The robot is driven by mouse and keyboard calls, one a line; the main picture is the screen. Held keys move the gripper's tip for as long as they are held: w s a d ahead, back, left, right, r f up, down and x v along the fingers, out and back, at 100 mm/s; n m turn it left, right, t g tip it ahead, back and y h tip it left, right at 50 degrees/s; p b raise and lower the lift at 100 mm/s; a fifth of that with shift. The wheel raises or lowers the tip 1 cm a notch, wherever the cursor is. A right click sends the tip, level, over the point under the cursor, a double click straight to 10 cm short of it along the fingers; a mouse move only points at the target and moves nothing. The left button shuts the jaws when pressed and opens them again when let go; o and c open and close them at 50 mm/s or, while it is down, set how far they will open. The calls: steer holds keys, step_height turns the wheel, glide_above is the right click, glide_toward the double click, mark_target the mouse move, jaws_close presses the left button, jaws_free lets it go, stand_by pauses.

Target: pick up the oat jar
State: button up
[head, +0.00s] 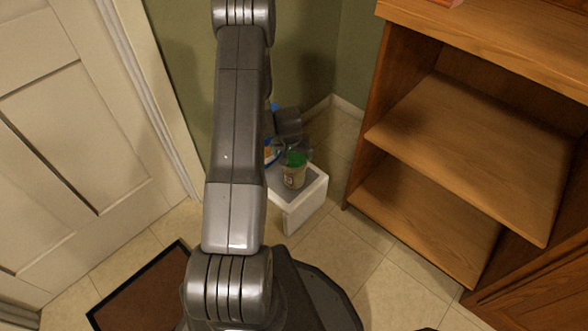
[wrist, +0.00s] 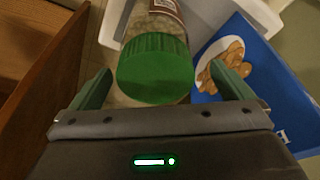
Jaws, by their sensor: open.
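The oat jar (head: 294,175) has a green lid and a pale see-through body with a label. It stands on a small white stool in the head view, just right of my arm. In the wrist view the jar (wrist: 155,68) is close up, its green lid facing the camera. My gripper (wrist: 165,84) is open in the wrist view, with one finger on each side of the lid. In the head view the gripper is hard to make out near the stool.
A blue box (wrist: 240,75) with a cookie picture stands right beside the jar, close to the right finger. The white stool (head: 306,205) is small. A wooden shelf unit (head: 440,130) stands at the right, and a white door (head: 70,140) at the left.

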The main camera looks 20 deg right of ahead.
steer(key=shift+d+f, duration=0.1)
steer(key=shift+f, duration=0.4)
steer(key=b+x, duration=0.1)
steer(key=x, duration=0.3)
steer(key=shift+s+d+f+b, duration=0.1)
steer(key=shift+d+f+b, duration=0.05)
steer(key=shift+f+b, duration=0.25)
steer(key=shift+r, duration=0.1)
steer(key=shift+c, duration=0.4)
steer(key=shift+r, duration=0.1)
steer(key=c, duration=1.2)
